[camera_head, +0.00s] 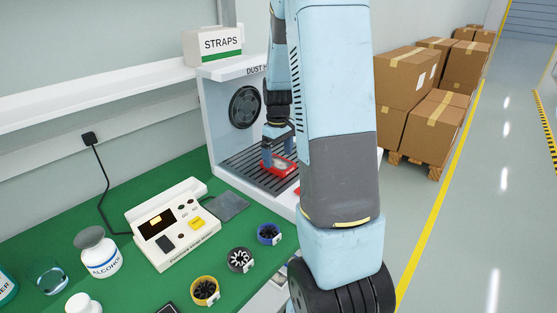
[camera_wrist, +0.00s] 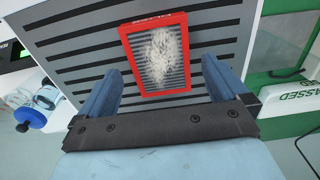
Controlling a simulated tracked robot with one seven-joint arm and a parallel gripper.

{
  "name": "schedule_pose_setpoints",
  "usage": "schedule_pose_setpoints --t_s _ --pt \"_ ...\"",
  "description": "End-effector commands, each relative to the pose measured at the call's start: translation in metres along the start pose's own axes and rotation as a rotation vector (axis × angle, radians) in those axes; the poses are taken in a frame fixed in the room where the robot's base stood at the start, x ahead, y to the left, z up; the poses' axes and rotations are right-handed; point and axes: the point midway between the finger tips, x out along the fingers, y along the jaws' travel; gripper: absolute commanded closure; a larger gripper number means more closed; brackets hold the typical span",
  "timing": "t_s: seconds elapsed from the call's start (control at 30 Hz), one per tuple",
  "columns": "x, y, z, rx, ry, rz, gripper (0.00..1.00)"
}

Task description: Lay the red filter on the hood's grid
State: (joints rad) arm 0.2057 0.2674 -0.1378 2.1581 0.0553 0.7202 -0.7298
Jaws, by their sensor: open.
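The red filter (camera_head: 284,164) has a red frame and a pale, dusty middle. It appears to lie flat on the dark slatted grid (camera_head: 238,170) of the white dust hood, near its right side. In the wrist view the filter (camera_wrist: 181,60) lies over the striped grid (camera_wrist: 88,62), slightly turned. My gripper (camera_head: 279,155) is over the filter inside the hood. In the wrist view my gripper (camera_wrist: 160,68) is open, with the filter between its fingers. My arm hides the hood's right part.
A beige device (camera_head: 172,222) and several small fans, such as a blue-rimmed one (camera_head: 269,234), stand on the green bench. An alcohol bottle (camera_head: 102,258) stands at left. A STRAPS box (camera_head: 213,45) is on the shelf.

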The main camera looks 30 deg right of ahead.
Motion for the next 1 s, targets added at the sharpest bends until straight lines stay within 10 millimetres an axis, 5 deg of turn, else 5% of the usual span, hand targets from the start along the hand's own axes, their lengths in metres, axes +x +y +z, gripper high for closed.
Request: schedule_pose_setpoints --t_s 0.3,0.5,1.0 --pt "-0.063 0.001 0.0 0.0 0.003 0.003 0.0" --pt "-0.087 0.001 0.0 0.0 0.001 0.001 0.0" --pt "-0.096 0.001 0.001 0.002 0.0 0.0 0.0"
